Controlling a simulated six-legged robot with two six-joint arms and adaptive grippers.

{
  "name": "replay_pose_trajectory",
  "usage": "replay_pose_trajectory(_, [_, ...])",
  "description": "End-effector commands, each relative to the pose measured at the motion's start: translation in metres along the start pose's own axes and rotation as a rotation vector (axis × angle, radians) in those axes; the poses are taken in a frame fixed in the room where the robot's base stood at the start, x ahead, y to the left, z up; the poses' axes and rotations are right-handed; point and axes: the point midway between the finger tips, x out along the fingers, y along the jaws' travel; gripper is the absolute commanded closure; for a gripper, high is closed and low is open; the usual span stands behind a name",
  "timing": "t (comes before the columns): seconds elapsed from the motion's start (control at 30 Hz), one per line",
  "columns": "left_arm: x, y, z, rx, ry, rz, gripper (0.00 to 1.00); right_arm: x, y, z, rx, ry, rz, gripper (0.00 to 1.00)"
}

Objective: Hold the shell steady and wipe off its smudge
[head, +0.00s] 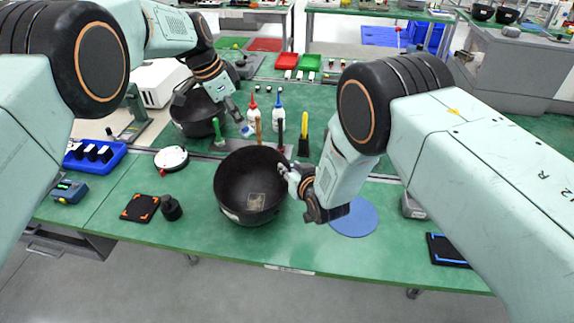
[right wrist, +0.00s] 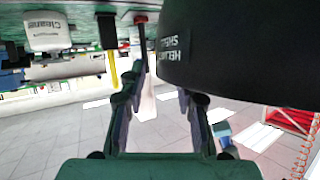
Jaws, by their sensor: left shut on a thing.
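A black bowl-shaped shell (head: 232,178) sits open side up at the front of the green bench. A pale squarish smudge (head: 256,201) shows on its inner wall. My left gripper (head: 235,110) is behind the shell, shut on a small pale tool with a bluish end (head: 247,131); its fingertips are hard to make out. My right gripper (head: 287,172) is at the shell's right rim. In the right wrist view its fingers (right wrist: 163,100) stand apart, with the shell's lettered outer wall (right wrist: 235,50) close by; contact is unclear.
A second dark shell (head: 192,122) stands behind, under my left arm. Red-capped (head: 253,113) and blue-capped (head: 278,115) bottles stand behind the front shell. A white disc (head: 171,158), blue tray (head: 95,155) and orange-cornered black pad (head: 140,207) lie left. A blue round mat (head: 358,219) lies right.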

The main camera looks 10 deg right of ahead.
Motion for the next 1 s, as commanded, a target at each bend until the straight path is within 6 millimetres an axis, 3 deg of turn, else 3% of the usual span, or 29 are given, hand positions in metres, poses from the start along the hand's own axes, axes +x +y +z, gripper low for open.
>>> replay_pose_trajectory(0.33, [0.000,0.000,0.000,0.000,0.000,-0.001,1.00,0.031,0.000,0.000,0.001,0.000,0.000,0.68])
replay_pose_trajectory(0.77, [0.000,0.000,0.000,0.000,0.000,-0.001,1.00,0.035,0.000,0.000,0.000,0.000,0.000,0.68])
replay_pose_trajectory(1.0, [0.000,0.000,0.000,0.000,0.000,-0.001,1.00,0.035,0.000,0.000,0.000,0.000,0.000,0.89])
